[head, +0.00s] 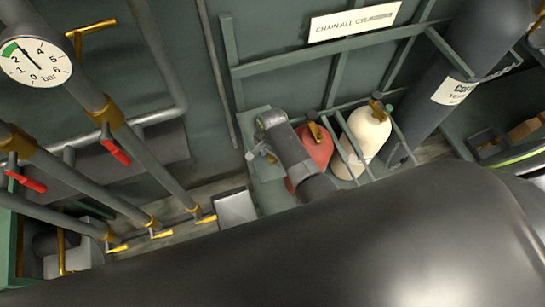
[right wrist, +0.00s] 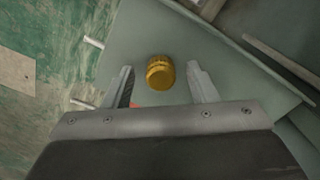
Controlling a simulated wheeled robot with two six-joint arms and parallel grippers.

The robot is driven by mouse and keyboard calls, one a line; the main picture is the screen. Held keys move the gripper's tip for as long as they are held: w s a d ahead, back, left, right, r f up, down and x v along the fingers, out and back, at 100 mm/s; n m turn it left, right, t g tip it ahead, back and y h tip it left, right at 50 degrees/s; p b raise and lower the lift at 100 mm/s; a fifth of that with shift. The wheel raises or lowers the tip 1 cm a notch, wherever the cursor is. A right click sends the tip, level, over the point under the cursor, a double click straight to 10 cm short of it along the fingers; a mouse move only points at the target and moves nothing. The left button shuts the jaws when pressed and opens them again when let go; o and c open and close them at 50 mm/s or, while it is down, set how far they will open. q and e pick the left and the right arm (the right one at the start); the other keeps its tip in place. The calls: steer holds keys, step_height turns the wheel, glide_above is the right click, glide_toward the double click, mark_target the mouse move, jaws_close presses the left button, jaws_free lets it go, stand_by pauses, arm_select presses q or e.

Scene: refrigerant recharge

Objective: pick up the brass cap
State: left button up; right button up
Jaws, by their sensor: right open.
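The brass cap (right wrist: 160,72) is a small ribbed golden cylinder. It sits on a grey-green flat surface (right wrist: 150,30) in the right wrist view. My right gripper (right wrist: 163,84) is open, with one finger to each side of the cap and visible gaps between. The cap lies near the line of the fingertips, and I cannot tell its height relative to them. In the head view my right gripper (head: 258,153) is over a grey-green ledge by the cylinder rack, and the cap cannot be made out there. My left gripper is out of view.
A red cylinder (head: 317,150) and a cream cylinder (head: 368,135) stand behind rack bars just right of the right gripper. A dark tall cylinder (head: 455,75) is farther right. Pipes with red-handled valves (head: 115,150) and a pressure gauge (head: 35,62) are at left.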

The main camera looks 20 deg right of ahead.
steer(key=shift+f, duration=0.1)
steer(key=c, duration=1)
